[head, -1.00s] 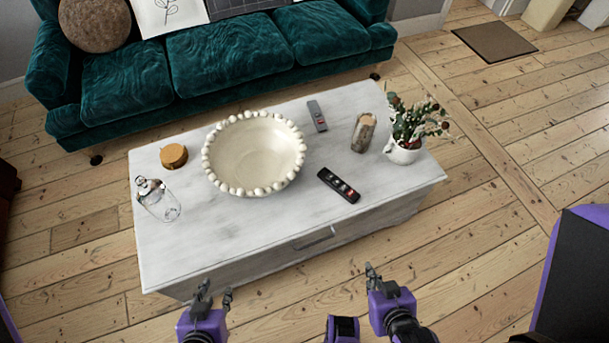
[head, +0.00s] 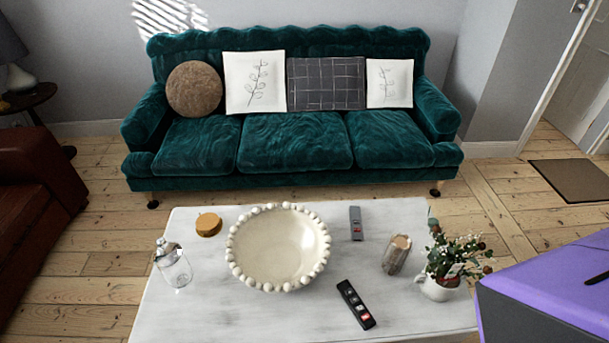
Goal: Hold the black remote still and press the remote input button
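The black remote (head: 356,304) lies flat on the white coffee table (head: 205,312), right of the bowl and near the table's front part. Its face is up, with pale and red buttons; their labels are too small to read. Neither gripper shows in the head view now, and nothing is seen touching the black remote.
A beaded cream bowl (head: 278,247) stands mid-table. A glass bottle (head: 174,265), an orange-brown round box (head: 209,224), a wooden piece (head: 397,254) and a potted plant (head: 440,287) stand around it. A green sofa (head: 296,141) is behind. The tabletop beside the black remote is clear.

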